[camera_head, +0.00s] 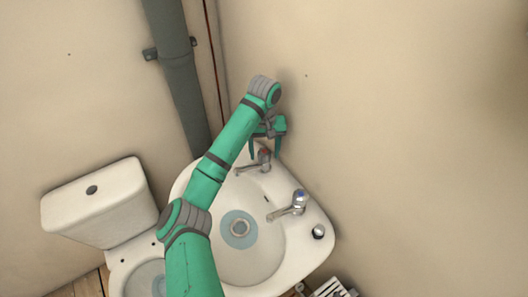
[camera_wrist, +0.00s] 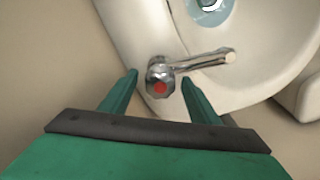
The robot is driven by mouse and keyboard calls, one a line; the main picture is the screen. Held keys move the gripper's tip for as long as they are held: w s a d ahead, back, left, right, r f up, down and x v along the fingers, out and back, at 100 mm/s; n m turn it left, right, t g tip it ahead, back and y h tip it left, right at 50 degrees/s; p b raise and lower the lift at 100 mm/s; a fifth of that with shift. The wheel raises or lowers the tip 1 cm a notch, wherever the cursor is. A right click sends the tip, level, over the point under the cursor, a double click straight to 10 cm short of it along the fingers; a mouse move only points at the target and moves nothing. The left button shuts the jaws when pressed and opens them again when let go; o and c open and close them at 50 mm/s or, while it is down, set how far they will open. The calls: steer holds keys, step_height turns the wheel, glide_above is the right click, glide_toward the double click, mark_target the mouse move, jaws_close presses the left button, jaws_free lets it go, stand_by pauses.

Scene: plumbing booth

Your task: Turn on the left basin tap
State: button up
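The left basin tap (camera_head: 262,160) is chrome with a red-marked knob and stands at the back left of the white basin (camera_head: 250,270). In the wrist view the tap (camera_wrist: 160,78) shows from above, its spout pointing right over the bowl. My gripper (camera_head: 265,150) is above and around the tap. In the wrist view my gripper's fingers (camera_wrist: 160,80) are apart, one on each side of the knob. A gap shows at the left finger; the right finger looks close to the knob, and I cannot tell whether it touches.
A second chrome tap with a blue mark (camera_head: 292,203) stands at the basin's right back. A round chrome piece (camera_head: 318,232) sits beside it. A toilet (camera_head: 98,205) is at the left. A grey pipe (camera_head: 180,75) runs down the wall behind my arm.

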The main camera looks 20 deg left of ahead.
mark_target(264, 152)
step_height(264, 152, up, 11)
stand_by(0.8)
steer(key=shift+f, duration=0.15)
stand_by(0.3)
